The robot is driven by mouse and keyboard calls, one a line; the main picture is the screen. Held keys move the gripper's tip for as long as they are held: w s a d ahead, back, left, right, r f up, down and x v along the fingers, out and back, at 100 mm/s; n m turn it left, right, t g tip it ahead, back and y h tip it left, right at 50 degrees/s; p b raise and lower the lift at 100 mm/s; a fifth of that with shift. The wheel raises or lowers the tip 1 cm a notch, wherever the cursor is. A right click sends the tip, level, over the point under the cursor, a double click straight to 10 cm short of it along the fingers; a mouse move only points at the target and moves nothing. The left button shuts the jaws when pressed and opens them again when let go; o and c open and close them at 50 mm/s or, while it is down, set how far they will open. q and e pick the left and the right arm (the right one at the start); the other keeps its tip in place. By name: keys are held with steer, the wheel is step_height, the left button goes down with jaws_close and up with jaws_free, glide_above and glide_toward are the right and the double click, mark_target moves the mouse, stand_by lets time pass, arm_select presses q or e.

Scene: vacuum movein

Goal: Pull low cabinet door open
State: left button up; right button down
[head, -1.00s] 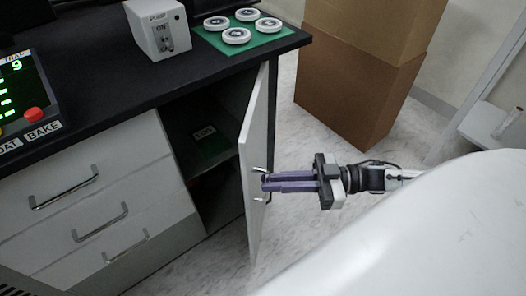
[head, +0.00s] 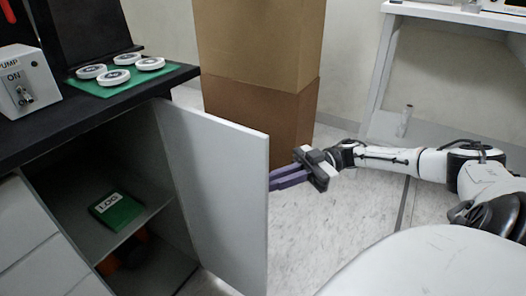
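The white low cabinet door (head: 218,185) stands open and swung outward, with its inner face toward me. My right gripper (head: 272,182), with purple fingers, is at the door's free edge. Its fingertips are hidden behind the door, and so is the door handle, so I cannot tell whether the fingers hold it. Inside the cabinet, a green item labelled LOG (head: 117,211) lies on the shelf (head: 95,240). A dark and orange object (head: 128,252) sits below the shelf, partly hidden. My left gripper is not in view.
Brown stacked boxes (head: 262,115) stand behind the door. On the black counter (head: 75,118) are a PUMP box (head: 22,85) and a green mat with several white discs (head: 118,76). A white table (head: 455,15) is at the back right. The floor right of the door is clear.

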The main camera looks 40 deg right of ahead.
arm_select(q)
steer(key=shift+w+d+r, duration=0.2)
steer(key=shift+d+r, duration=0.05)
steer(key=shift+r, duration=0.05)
arm_select(e)
steer(key=shift+w+d+r+t, duration=0.2)
steer(key=shift+w+d, duration=0.1)
steer(key=shift+w, duration=0.2)
steer(key=shift+w+d+r+t, duration=0.1)
steer(key=shift+w+d+t, duration=0.15)
steer(key=shift+w, duration=0.2)
steer(key=c, duration=1.8)
jaws_free()
steer(key=shift+w+a, duration=0.1)
steer(key=shift+c, duration=0.2)
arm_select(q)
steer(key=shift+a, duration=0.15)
arm_select(e)
steer(key=shift+f, duration=0.1)
steer(key=shift+s+f, duration=0.1)
steer(key=shift+s, duration=0.25)
arm_select(q)
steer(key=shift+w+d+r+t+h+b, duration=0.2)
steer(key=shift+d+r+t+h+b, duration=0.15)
steer(key=shift+b, duration=0.35)
arm_select(e)
steer(key=v, duration=1)
steer(key=shift+d, duration=0.25)
